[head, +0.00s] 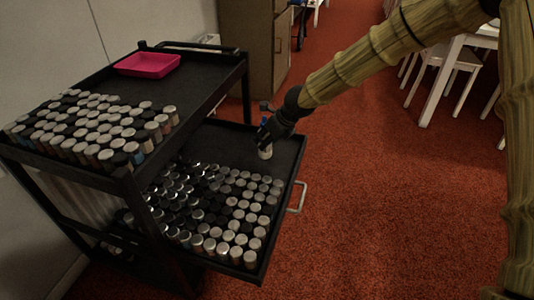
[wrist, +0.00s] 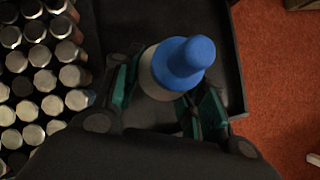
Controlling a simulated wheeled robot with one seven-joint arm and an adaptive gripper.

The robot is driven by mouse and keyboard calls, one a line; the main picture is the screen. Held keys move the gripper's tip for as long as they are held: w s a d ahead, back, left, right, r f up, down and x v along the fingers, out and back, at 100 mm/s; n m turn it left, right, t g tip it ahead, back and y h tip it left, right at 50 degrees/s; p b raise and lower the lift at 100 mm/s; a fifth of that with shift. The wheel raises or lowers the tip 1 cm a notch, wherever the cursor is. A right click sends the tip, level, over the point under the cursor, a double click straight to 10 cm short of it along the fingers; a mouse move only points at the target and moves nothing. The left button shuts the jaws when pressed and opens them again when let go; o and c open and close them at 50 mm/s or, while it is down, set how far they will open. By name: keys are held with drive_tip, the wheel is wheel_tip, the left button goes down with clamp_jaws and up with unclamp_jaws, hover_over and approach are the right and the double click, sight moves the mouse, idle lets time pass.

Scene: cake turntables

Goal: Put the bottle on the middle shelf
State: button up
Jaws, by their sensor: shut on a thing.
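The bottle (head: 265,151) has a pale body and a blue top. In the head view it is at the bare far end of the black pulled-out middle shelf (head: 288,148), mostly covered by my gripper (head: 265,136). In the wrist view the bottle's blue cap (wrist: 187,62) shows between the two teal-padded fingers of my gripper (wrist: 160,98), which is shut on it. The bottle looks upright, at or just above the shelf surface; I cannot tell whether its base touches.
Many silver-topped small jars (head: 215,205) fill the near part of the middle shelf. The top shelf holds more jars (head: 95,125) and a pink tray (head: 147,65). A metal handle (head: 298,198) sticks out at the shelf's right edge.

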sight(270, 146)
drive_tip(key=shift+f+b, duration=0.75)
drive_tip(key=shift+f, duration=1.65)
drive_tip(key=o, duration=1.1)
drive_tip(key=p+v, duration=0.3)
drive_tip(key=v, duration=0.9)
drive_tip(key=shift+p, duration=0.3)
drive_tip(key=shift+r, duration=0.1)
